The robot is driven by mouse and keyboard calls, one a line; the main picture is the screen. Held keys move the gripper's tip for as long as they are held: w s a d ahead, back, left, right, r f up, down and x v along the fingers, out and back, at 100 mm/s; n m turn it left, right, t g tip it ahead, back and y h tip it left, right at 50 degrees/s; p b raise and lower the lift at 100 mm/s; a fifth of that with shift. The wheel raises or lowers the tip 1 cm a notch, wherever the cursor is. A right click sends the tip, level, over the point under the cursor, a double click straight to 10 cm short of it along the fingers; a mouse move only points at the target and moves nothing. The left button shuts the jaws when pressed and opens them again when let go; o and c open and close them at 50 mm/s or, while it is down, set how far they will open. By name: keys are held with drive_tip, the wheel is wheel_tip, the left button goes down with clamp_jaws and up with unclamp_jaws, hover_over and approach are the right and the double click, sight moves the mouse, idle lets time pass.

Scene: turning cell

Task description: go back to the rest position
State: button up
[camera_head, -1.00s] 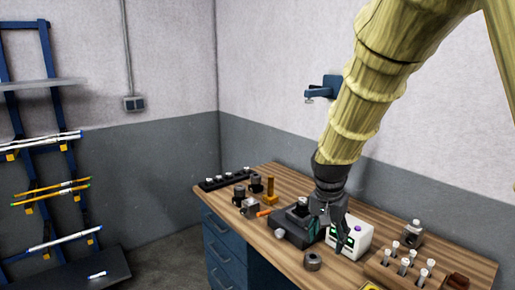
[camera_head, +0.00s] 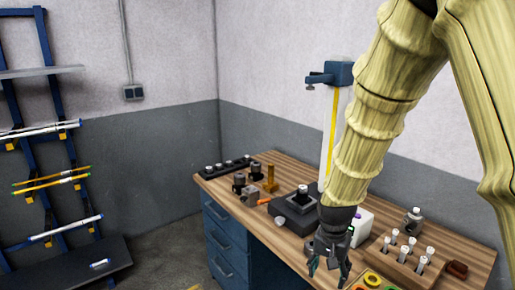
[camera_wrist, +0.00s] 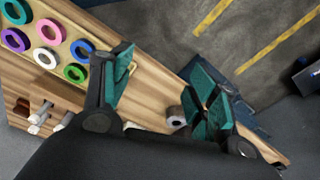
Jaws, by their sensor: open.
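My gripper (camera_head: 330,262) hangs from the arm near the front edge of the wooden workbench (camera_head: 262,222). In the wrist view my gripper (camera_wrist: 163,95) has its two teal-padded fingers spread apart, with nothing between them. A small grey ring-shaped part (camera_wrist: 176,116) lies on the bench near the right finger, partly hidden. My arm covers part of the white box (camera_head: 362,222) on the bench.
A dark block fixture (camera_head: 293,215) stands left of my gripper. A wooden holder (camera_head: 407,262) with several upright pieces is at the right. A tray of coloured rings (camera_wrist: 62,50) shows in the wrist view. A blue wall bracket (camera_head: 338,73) is behind my arm. Floor left of the bench is open.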

drive_tip(key=s+d+f+n, duration=0.1)
drive_tip(key=s+f, duration=0.4)
drive_tip(key=f, duration=0.3)
drive_tip(key=s+f+n+b, duration=0.1)
drive_tip(key=s+f, duration=0.3)
drive_tip(key=f, duration=0.4)
drive_tip(key=s+d+f+n, duration=0.1)
drive_tip(key=s+f, duration=0.4)
drive_tip(key=f, duration=0.3)
drive_tip(key=s+d+f+n+b, duration=0.1)
drive_tip(key=s+f, duration=0.6)
drive_tip(key=s, duration=0.4)
drive_tip(key=s+d+f+n+g+b, duration=0.1)
drive_tip(key=s+f, duration=0.6)
drive_tip(key=s, duration=0.4)
drive_tip(key=shift+n+y, duration=0.4)
